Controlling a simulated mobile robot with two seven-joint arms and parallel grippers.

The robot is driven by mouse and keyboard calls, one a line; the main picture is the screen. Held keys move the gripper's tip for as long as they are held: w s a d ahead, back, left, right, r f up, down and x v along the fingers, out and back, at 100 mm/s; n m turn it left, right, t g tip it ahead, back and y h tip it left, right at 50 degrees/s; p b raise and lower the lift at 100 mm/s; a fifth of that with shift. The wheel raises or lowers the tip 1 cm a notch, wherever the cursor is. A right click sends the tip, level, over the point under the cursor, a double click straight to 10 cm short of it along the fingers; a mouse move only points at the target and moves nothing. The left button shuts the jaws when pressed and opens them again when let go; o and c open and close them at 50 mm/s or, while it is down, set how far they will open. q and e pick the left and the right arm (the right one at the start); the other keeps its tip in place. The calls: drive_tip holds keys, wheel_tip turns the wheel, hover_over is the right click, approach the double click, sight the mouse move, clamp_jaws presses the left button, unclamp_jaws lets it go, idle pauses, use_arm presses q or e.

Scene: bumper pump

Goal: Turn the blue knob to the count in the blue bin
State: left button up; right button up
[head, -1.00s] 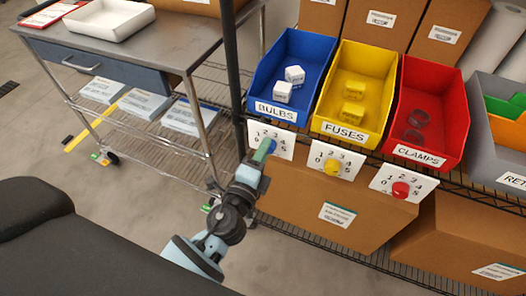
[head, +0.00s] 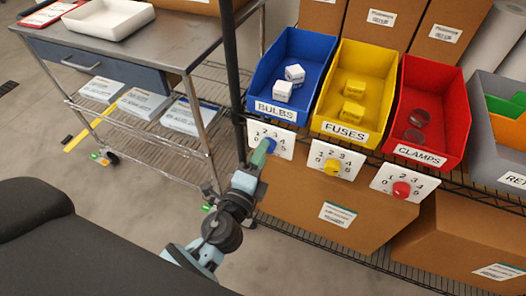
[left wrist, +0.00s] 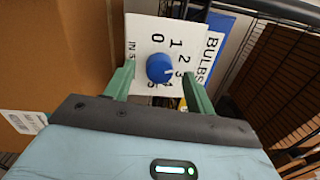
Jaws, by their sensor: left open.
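The blue knob (head: 270,145) sits on a white dial card (head: 284,147) numbered 0 to 5, under the blue bin (head: 325,45) labelled BULBS. Two white boxes (head: 288,83) lie in that bin. My left gripper (head: 260,153) is at the dial. In the left wrist view, its green fingers (left wrist: 158,88) are open, one on each side of the blue knob (left wrist: 159,68), with gaps visible. A small pale mark on the knob seems to face the 3, but it is too small to be sure. My right gripper is not in view.
To the right are a yellow FUSES bin (head: 372,65) and a red CLAMPS bin (head: 405,100), with a yellow knob (head: 332,167) and a red knob (head: 401,189) below. A cardboard box (head: 330,220) stands beneath. A metal cart (head: 150,45) is at left.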

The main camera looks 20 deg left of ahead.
use_arm(q)
drive_tip(key=s+b, duration=0.1)
drive_tip(key=s, duration=0.5)
drive_tip(key=shift+b, duration=0.3)
drive_tip(key=shift+a+f, duration=0.1)
drive_tip(key=shift+f, duration=0.1)
